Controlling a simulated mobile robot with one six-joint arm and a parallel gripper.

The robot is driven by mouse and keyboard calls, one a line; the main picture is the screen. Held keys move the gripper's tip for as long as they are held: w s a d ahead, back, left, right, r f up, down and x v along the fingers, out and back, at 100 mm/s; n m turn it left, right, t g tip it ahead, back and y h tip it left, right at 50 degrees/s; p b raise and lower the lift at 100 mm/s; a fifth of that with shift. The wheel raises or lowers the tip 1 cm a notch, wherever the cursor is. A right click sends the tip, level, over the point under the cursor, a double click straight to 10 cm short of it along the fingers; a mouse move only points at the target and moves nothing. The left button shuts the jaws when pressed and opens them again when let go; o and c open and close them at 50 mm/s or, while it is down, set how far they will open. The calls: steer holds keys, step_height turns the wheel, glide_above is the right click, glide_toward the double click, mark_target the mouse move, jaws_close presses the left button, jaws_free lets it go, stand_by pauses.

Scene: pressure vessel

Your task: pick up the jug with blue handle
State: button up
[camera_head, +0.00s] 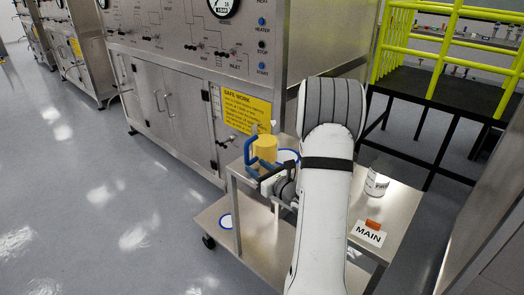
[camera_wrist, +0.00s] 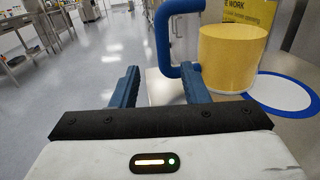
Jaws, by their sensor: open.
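The jug has a yellow body (camera_head: 265,148) and a blue handle (camera_head: 249,152) on its left side. It stands upright on the far end of a metal cart (camera_head: 405,207). In the wrist view the yellow body (camera_wrist: 232,58) is at upper right, and the blue handle (camera_wrist: 163,38) comes down in front of the fingers. My gripper (camera_wrist: 160,82) is open, with the handle's lower part between or just beyond the fingertips. The right finger overlaps the handle's lower end, so I cannot tell whether they touch. In the head view my arm partly hides the cart and gripper.
A blue-rimmed white disc (camera_wrist: 282,93) lies right of the jug. A steel cabinet (camera_head: 170,95) with a yellow notice is behind. Open floor lies left.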

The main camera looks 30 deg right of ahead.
mark_target(248, 160)
steer(key=w, duration=0.7)
steer(key=shift+a+f, duration=0.2)
steer(key=shift+a, duration=0.2)
steer(key=shift+c, duration=0.3)
jaws_close()
